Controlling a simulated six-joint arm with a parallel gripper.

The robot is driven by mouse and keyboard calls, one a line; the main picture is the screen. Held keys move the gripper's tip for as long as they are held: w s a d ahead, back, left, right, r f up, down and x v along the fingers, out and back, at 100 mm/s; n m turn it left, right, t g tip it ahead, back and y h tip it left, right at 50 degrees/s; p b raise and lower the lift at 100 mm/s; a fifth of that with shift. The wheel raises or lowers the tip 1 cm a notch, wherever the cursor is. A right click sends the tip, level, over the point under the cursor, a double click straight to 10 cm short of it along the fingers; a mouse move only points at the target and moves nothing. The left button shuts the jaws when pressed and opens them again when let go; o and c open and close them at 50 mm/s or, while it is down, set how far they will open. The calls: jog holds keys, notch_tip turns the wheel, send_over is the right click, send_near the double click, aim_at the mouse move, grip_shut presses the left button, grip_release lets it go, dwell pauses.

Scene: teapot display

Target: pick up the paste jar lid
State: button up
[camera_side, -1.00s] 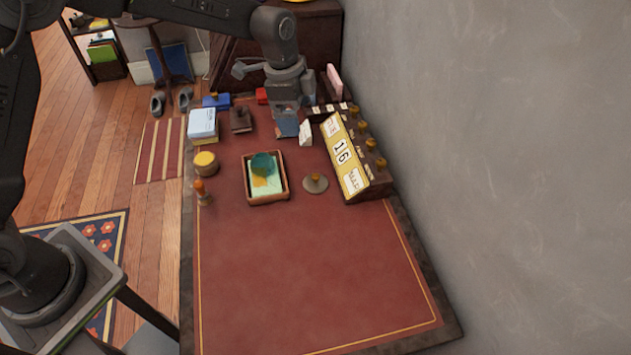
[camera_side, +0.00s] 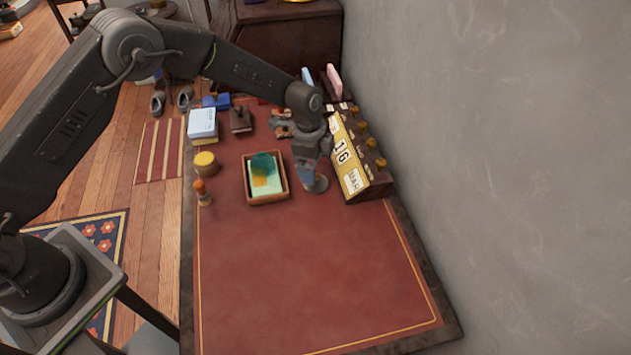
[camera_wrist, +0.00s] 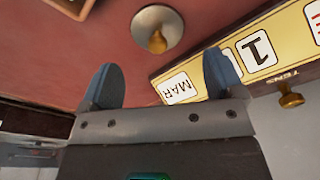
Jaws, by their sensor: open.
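What appears to be the paste jar lid (camera_wrist: 174,17) is a grey round disc with a brass knob on top. It lies on the red desk top, at the top middle of the wrist view. In the side view only part of the lid (camera_side: 319,187) shows below my gripper (camera_side: 309,176). In the wrist view my gripper (camera_wrist: 162,80) is open, with its two blue-grey fingers apart and nothing between them. The knob shows ahead of the fingertips, roughly in line with the gap. I cannot tell the exact height above it.
A perpetual calendar block (camera_side: 352,160) with brass knobs stands close right of my gripper. A tray (camera_side: 266,198) with a green and yellow sheet lies to the left. A yellow-topped pot (camera_side: 205,162) and a small orange-topped item (camera_side: 201,190) stand further left. The front desk is clear.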

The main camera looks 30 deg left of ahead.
notch_tip(320, 180, down, 5)
jog(key=shift+d+r, duration=0.1)
jog(key=shift+d, duration=0.05)
jog(key=shift+c, duration=0.5)
jog(key=c, duration=0.8)
